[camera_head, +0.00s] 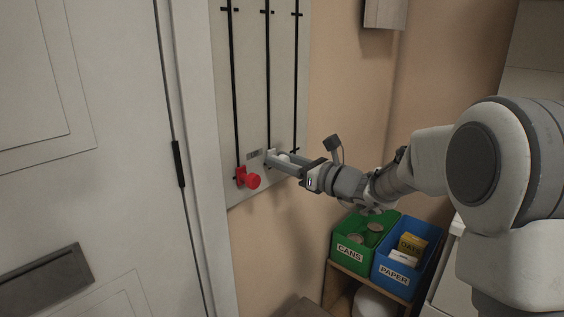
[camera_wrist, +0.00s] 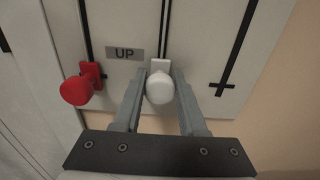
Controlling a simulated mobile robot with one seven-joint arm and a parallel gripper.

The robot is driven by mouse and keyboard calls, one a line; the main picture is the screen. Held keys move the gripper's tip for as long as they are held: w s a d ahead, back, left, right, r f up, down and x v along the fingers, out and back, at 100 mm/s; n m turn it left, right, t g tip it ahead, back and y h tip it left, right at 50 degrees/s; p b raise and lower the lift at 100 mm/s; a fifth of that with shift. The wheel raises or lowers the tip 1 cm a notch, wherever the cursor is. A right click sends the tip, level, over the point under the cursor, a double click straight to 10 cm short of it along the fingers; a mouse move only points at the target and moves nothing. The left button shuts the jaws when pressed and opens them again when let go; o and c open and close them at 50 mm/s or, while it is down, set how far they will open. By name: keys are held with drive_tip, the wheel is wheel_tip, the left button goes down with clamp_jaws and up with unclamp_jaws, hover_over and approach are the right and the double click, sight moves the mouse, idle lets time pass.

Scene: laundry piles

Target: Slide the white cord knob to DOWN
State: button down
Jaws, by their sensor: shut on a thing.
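The white cord knob (camera_wrist: 160,87) sits at the low end of the middle black track on the pale wall panel. My gripper (camera_wrist: 160,76) is shut on it, one finger on each side, in the wrist view. In the head view my gripper (camera_head: 272,157) reaches the panel from the right, and its fingers partly hide the white knob (camera_head: 283,157). A label (camera_wrist: 125,54) reading UP is on the panel, left of the white knob. I see no DOWN label.
A red knob (camera_head: 250,180) is on the left track, close to my gripper; it also shows in the wrist view (camera_wrist: 77,90). A third track (camera_head: 296,70) runs at the right. A green CANS bin (camera_head: 350,253) and a blue PAPER bin (camera_head: 395,272) stand below my arm.

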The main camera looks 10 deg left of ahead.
wheel_tip(320, 180, up, 64)
drive_tip(key=p, duration=4.2)
drive_tip(key=shift+r, duration=0.15)
drive_tip(key=shift+c, duration=2.3)
unclamp_jaws()
wheel_tip(320, 180, down, 30)
drive_tip(key=b, duration=1.9)
drive_tip(key=shift+b, duration=0.3)
